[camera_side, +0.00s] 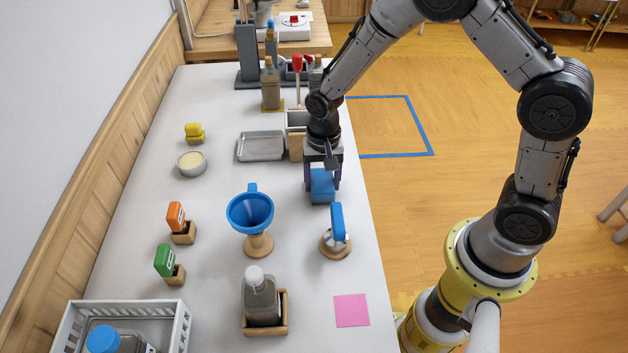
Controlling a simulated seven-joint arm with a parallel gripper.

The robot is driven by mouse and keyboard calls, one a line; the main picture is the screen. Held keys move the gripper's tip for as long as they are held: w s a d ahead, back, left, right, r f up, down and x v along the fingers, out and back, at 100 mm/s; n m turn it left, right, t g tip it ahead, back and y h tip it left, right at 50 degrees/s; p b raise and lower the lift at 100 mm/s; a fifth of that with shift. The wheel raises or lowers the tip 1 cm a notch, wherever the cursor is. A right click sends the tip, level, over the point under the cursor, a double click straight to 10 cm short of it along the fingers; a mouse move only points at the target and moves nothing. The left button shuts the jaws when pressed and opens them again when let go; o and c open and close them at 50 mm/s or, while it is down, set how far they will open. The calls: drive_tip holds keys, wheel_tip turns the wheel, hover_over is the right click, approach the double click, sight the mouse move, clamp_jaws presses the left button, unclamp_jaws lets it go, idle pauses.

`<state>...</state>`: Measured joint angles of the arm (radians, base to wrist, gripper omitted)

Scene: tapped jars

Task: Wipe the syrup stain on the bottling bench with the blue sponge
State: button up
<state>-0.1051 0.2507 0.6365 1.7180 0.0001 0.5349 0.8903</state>
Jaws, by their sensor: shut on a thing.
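My gripper (322,184) points down over the right part of the white bench (215,290). Its two dark purple fingers are shut on the blue sponge (321,190), one on each side. The sponge is at or just above the bench top; I cannot tell whether it touches. I cannot make out a syrup stain on the bench; my arm and the sponge hide part of the surface.
A blue funnel (250,212) on a wooden stand and a blue-handled tool (337,225) stand in front of the sponge. A metal tray (261,146) lies behind left. A bottle (261,300) in a wooden holder and a pink square (351,310) are nearer.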

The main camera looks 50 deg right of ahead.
drive_tip(key=shift+s+d, duration=4.1)
wheel_tip(320, 180, up, 8)
drive_tip(key=shift+a, duration=0.1)
